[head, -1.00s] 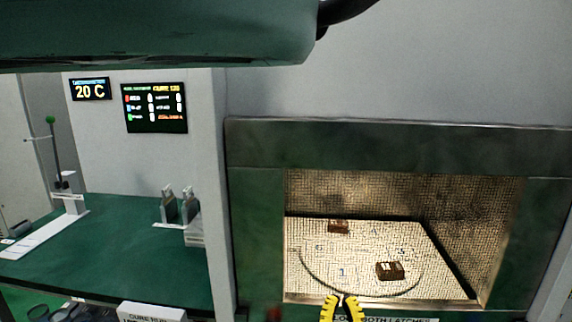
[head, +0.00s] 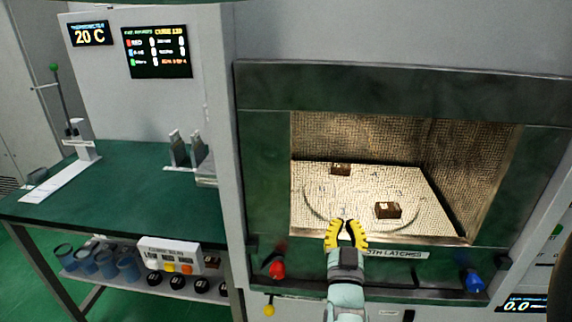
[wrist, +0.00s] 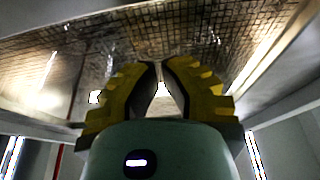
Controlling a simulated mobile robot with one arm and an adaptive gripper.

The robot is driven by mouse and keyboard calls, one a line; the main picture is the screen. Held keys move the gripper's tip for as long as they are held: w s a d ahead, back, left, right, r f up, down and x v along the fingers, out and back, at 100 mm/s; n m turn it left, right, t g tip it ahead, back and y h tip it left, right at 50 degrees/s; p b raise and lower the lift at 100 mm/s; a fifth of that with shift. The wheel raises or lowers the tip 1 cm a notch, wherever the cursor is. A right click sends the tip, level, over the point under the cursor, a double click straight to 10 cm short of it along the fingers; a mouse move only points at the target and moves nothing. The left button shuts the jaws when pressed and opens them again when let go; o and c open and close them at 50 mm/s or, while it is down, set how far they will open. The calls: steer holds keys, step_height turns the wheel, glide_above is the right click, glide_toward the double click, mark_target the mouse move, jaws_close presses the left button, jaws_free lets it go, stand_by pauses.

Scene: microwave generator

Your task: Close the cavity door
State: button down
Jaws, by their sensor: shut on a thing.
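The cavity (head: 470,175) stands open in the head view, with mesh walls and a lit white floor. Its green frame (head: 400,88) surrounds the opening; I cannot make out a separate door panel. My gripper (head: 346,226) is at the lower edge of the opening, left of its middle, pointing in towards the cavity. Its yellow fingers are drawn together, but what they grip cannot be seen. In the wrist view my gripper (wrist: 160,70) has its tips close together below a mesh surface (wrist: 200,35). A red knob (head: 277,268) and a blue knob (head: 472,281) flank the lower front.
A label (head: 400,254) is below the opening. Left are a green bench (head: 110,180), metal pieces (head: 188,148), and a lower shelf with cups (head: 105,262) and a button box (head: 168,256).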

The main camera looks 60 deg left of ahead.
steer(key=b+v, duration=0.2)
steer(key=v, duration=0.7)
steer(key=shift+f, duration=0.25)
steer(key=shift+s, duration=0.1)
